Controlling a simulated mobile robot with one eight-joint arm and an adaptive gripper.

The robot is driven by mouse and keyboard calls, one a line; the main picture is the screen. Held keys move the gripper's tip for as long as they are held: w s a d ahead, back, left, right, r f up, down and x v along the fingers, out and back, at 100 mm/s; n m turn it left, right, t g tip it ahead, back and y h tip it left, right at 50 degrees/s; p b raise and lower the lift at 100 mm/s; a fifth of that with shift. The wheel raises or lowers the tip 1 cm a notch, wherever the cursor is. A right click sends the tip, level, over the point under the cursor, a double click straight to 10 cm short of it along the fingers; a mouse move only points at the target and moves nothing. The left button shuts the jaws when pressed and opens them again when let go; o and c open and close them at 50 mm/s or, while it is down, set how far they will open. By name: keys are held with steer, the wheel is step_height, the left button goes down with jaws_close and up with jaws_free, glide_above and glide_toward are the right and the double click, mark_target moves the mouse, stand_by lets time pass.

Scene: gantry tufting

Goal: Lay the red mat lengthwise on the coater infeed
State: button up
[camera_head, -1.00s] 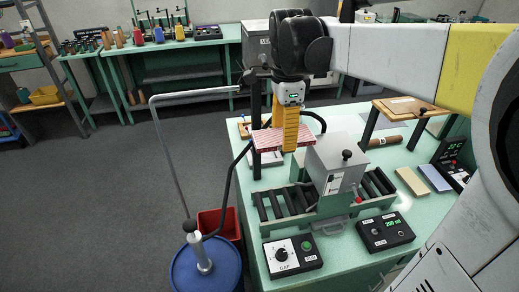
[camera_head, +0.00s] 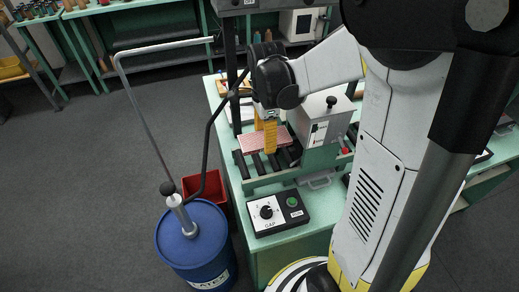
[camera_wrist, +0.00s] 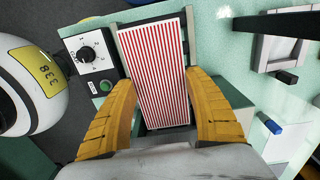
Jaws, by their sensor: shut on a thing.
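The red mat (camera_head: 252,142), with red and white stripes, is held in my gripper (camera_head: 270,140). In the wrist view the mat (camera_wrist: 153,60) lies between the two yellow fingers (camera_wrist: 158,84), one against each long side. The coater (camera_head: 318,122) is a grey box with a dark knob on top. Its infeed of dark rollers (camera_head: 257,162) extends left of the box. The mat is over these rollers, its long side running roughly along the infeed. I cannot tell whether it touches them. My gripper hides part of the mat in the head view.
A GAP control box (camera_head: 279,211) stands in front of the infeed and shows beside the mat in the wrist view (camera_wrist: 91,57). A blue drum (camera_head: 193,245) with a bent pipe (camera_head: 147,118) and a red bin (camera_head: 205,186) stand left of the table. A dark post (camera_head: 231,75) rises behind the infeed.

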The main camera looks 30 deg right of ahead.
step_height(320, 180, down, 7)
steer(key=b, duration=0.1)
steer(key=shift+r+b, duration=0.15)
steer(key=shift+b, duration=0.2)
steer(key=shift+f, duration=0.25)
steer(key=o, duration=1.2)
steer(key=shift+r, duration=0.1)
steer(key=shift+c, duration=0.2)
